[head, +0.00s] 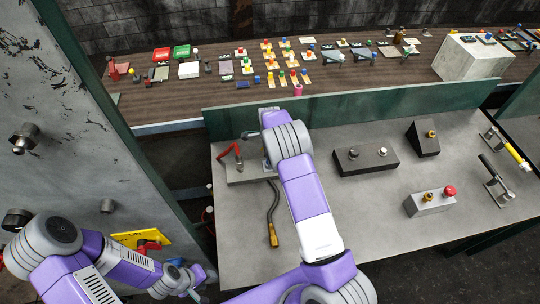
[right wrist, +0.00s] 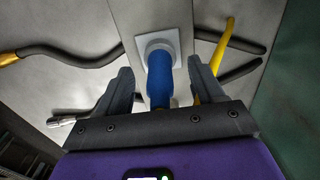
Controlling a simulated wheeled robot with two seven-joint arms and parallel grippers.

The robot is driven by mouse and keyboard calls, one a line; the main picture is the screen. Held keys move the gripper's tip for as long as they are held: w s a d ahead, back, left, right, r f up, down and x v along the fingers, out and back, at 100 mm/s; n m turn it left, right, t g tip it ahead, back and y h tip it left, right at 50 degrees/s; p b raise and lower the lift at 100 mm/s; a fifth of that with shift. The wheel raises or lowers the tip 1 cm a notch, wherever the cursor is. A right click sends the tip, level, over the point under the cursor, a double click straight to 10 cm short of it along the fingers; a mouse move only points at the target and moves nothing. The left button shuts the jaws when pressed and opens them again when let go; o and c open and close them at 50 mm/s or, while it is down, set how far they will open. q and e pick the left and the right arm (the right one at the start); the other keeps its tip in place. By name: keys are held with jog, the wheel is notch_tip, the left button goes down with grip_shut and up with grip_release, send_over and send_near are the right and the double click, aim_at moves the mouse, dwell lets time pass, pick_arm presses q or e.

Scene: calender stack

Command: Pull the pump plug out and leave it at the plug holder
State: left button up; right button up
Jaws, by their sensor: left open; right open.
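A blue plug (right wrist: 160,82) sits in a pale square socket plate (right wrist: 160,35) in the right wrist view. My right gripper (right wrist: 160,72) is open, with one finger on each side of the plug; I cannot tell whether they touch it. In the head view my right wrist covers the plug and socket, on the grey box (head: 236,174) at the bench's left. My left gripper (head: 190,284) is open and empty at the lower left, away from the plug. I cannot make out which part is the plug holder.
Switch boxes (head: 366,161) stand to the right on the bench (head: 340,215). A yellow panel (head: 140,239) is near my left arm.

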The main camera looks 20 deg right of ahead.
jog(key=shift+o, duration=0.5)
jog(key=shift+r, duration=0.1)
jog(key=shift+r+p, duration=2.15)
jog(key=shift+r, duration=1.3)
